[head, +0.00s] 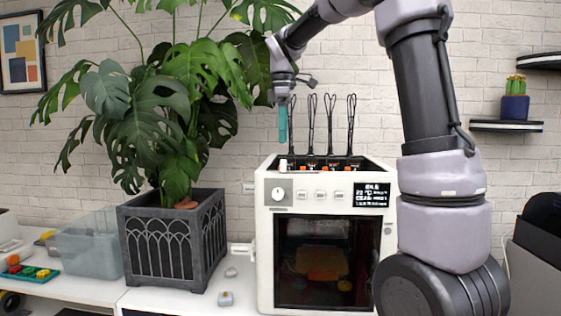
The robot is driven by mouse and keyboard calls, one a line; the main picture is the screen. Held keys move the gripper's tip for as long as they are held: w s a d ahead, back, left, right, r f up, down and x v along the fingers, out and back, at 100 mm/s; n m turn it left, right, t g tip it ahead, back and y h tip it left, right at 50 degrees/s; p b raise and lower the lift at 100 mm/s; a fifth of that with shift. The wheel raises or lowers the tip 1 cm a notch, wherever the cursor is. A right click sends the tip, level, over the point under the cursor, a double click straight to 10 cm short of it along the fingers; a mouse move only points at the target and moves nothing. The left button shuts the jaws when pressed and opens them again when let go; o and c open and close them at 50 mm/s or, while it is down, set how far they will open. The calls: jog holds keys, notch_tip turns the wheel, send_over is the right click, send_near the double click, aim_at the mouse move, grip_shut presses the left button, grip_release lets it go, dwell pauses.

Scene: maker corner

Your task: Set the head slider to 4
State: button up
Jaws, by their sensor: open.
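The white printer (265,240) stands on the white bench right of centre. Along its open top is a dark row with small orange marks and several black looped cables rising from it. A small white knob (283,165), which looks like the head slider, sits at the far left end of this row. Any numbers along it are too small to read. My gripper (283,138) points down above the knob, apart from it. Its teal fingers show edge-on as one strip, with nothing seen between them.
The printer front has a round dial (278,194), several buttons, a display (371,196) and a dark window. A large potted plant (172,245) stands close on the left, its leaves near my gripper. A clear bin (85,250) is farther left. The looped cables stand just right of my gripper.

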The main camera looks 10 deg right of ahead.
aim_at(284, 160)
notch_tip(284, 160, down, 8)
jog(key=shift+c, duration=0.3)
grip_shut()
jog(key=shift+d, duration=0.15)
dwell(1.3)
